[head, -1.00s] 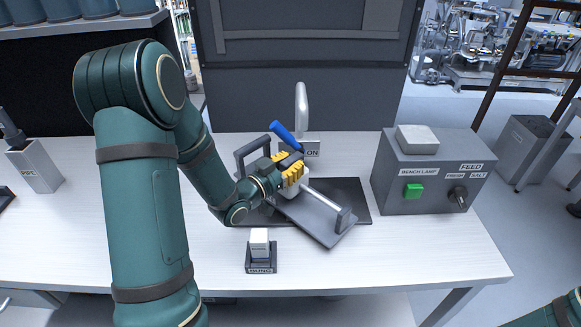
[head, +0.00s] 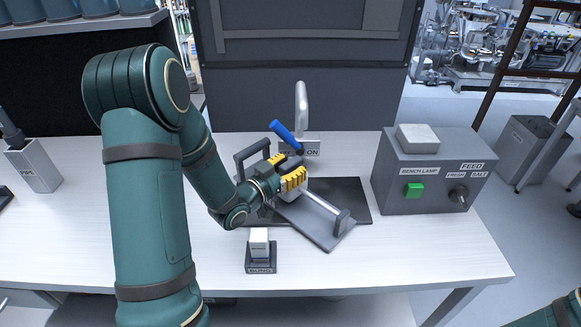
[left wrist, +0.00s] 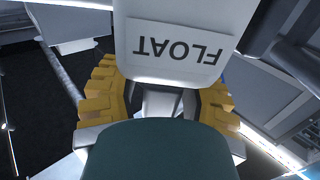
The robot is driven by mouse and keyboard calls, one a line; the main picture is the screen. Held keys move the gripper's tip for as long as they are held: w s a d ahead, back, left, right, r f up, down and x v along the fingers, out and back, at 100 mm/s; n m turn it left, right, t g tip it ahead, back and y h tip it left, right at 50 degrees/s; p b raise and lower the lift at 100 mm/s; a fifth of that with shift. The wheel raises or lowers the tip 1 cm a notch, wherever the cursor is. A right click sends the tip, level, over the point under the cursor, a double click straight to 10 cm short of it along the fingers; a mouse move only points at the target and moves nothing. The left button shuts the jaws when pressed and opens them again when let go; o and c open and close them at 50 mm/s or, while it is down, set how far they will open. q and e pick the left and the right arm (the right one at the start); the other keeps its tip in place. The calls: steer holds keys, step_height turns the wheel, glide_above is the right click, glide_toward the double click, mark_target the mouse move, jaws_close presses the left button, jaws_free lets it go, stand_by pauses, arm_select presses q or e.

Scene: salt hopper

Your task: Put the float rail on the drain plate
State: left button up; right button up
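The float rail (head: 323,230) looks like a grey base with a pale rail, an end post and a white float block. It lies diagonally over the dark flat plate, apparently the drain plate (head: 355,200), and its near corner sticks out past the plate's front edge. My left gripper (head: 285,171) is at the float block, its yellow fingers spread apart. In the left wrist view the white block marked FLOAT (left wrist: 178,45) is close beyond the fingers (left wrist: 157,100). Finger contact with the block cannot be made out. My right gripper is out of view.
A tap (head: 301,105) with a blue lever stands behind the plate. A grey control box (head: 425,180) with a green switch stands to the right. A small white block (head: 259,240) on a dark stand is in front. The table's left side is mostly clear.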

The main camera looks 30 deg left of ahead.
arm_select(q)
steer(key=shift+r, duration=0.2)
steer(key=v, duration=0.8)
steer(key=shift+s+a+f, duration=0.1)
steer(key=shift+s, duration=0.15)
steer(key=p+v, duration=0.3)
steer(key=p, duration=0.1)
steer(key=shift+s, duration=0.25)
